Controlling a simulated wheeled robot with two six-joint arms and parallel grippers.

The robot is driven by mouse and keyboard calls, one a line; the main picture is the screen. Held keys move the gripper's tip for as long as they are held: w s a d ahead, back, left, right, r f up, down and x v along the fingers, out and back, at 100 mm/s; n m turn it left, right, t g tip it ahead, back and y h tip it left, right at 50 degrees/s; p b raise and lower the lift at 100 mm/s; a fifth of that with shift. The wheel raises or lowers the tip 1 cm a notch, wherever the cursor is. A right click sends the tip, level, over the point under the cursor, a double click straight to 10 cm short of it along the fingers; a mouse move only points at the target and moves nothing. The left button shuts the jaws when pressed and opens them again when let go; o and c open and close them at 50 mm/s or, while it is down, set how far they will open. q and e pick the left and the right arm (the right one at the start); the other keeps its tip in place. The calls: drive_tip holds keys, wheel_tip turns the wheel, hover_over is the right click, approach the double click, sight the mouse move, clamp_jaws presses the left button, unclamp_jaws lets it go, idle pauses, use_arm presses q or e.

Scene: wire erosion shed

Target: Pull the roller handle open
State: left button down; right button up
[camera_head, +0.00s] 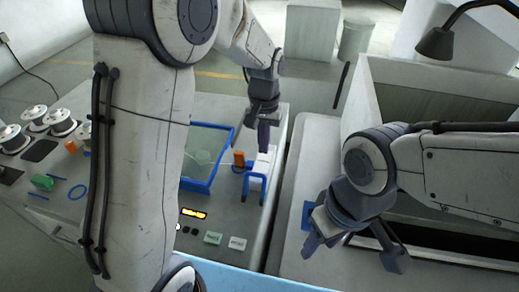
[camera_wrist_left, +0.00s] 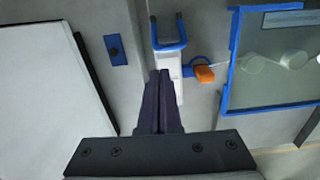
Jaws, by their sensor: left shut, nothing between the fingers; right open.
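A blue U-shaped handle (camera_head: 255,183) stands at the front end of a white block (camera_head: 264,160) on the grey machine top. It also shows in the left wrist view (camera_wrist_left: 169,46). An orange knob (camera_head: 239,159) with a blue base sits beside the white block; the left wrist view shows it too (camera_wrist_left: 204,74). Which of these is called the roller handle is not marked. My left gripper (camera_head: 263,143) is shut and empty, its tips (camera_wrist_left: 160,76) over the white block, near the handle but not around it. My right gripper (camera_head: 352,254) is open and empty, right of the machine top.
A blue-framed glass window (camera_head: 208,155) lies left of the orange knob. A grey tank (camera_head: 430,105) and a lamp (camera_head: 436,43) stand right.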

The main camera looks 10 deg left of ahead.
use_arm(q)
drive_tip(key=shift+w+a+f, duration=0.1)
drive_tip(key=shift+w+a, duration=0.45)
drive_tip(key=shift+w, duration=0.05)
use_arm(e)
drive_tip(key=shift+r, duration=0.25)
use_arm(q)
drive_tip(key=f+p, duration=0.2)
drive_tip(key=f, duration=0.8)
drive_tip(key=shift+s, duration=0.2)
use_arm(e)
wheel_tip(320, 180, up, 2)
drive_tip(key=shift+r, duration=0.2)
